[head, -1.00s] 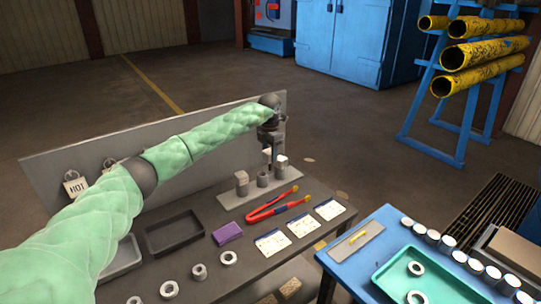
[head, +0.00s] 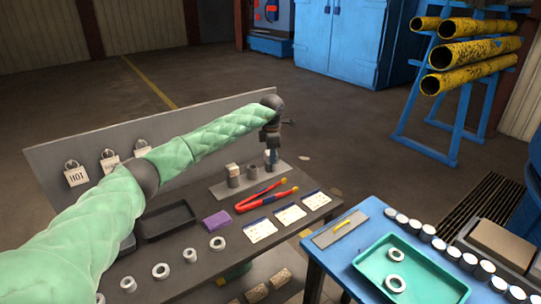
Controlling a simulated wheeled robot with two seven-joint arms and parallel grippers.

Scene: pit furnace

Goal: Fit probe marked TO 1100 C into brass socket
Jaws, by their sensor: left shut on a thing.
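My left gripper (head: 271,153) points down at the right part of a grey strip (head: 292,170) on the dark bench. It is shut on a small grey, light-marked cylinder (head: 272,165), which may be a probe. I cannot tell if its lower end touches the strip. Two more short cylinders stand on the strip to its left: one with a pale top (head: 232,176) and a plain grey one (head: 252,173). Their markings are too small to read. I cannot make out which thing is the brass socket. My right gripper is not in view.
Red-handled tongs (head: 262,197), a purple block (head: 216,220), white cards (head: 260,230) and a dark tray (head: 166,222) lie on the bench. Pale rings line its front. A grey upright panel (head: 190,127) stands behind. A blue table (head: 345,268) with a teal tray (head: 432,284) stands right.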

